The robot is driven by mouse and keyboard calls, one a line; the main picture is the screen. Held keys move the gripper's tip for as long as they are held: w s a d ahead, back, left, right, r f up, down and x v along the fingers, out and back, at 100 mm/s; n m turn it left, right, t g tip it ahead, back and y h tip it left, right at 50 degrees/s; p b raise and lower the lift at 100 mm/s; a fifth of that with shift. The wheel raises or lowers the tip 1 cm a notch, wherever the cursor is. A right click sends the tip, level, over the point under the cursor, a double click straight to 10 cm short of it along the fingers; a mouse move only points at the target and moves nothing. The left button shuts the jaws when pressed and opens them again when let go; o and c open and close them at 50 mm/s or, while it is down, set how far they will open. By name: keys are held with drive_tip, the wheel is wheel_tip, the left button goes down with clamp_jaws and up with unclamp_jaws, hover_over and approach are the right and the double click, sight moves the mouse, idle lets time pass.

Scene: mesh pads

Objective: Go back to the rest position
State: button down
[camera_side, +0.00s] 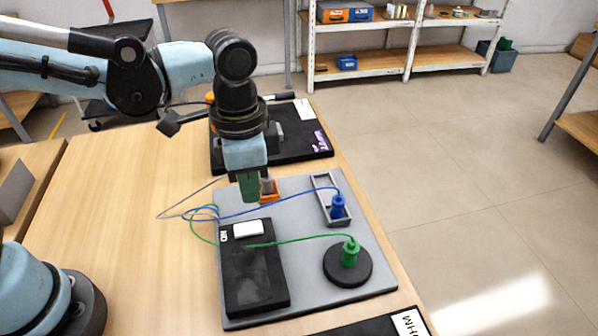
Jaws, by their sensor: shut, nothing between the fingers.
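My gripper (250,196) points down over the back left part of the grey board (300,300), with green fingers closed together and nothing visible between them. A small orange holder (269,196) with a grey piece in it stands just right of the fingertips. I cannot tell whether the fingers touch the board. A blue plug (338,206) stands in a grey open frame (322,184). A green plug (349,254) stands on a round black base (347,271). A black box (256,285) with a white switch (248,229) lies at the board's front left.
Blue and green cables (290,240) loop across the board, with thin wires at its left. A black mat (300,150) with tools lies behind the board. Another black panel (375,328) is at the front edge. The wooden table (120,210) is clear on the left.

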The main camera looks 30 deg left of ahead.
drive_tip(key=shift+a, duration=0.1)
drive_tip(key=s+a+r+n+t, duration=0.1)
drive_tip(key=a+n+t, duration=0.6)
drive_tip(key=a, duration=1)
drive_tip(key=shift+r+n, duration=0.45)
drive_tip(key=shift+n, duration=0.55)
drive_tip(key=shift+s+a, duration=0.1)
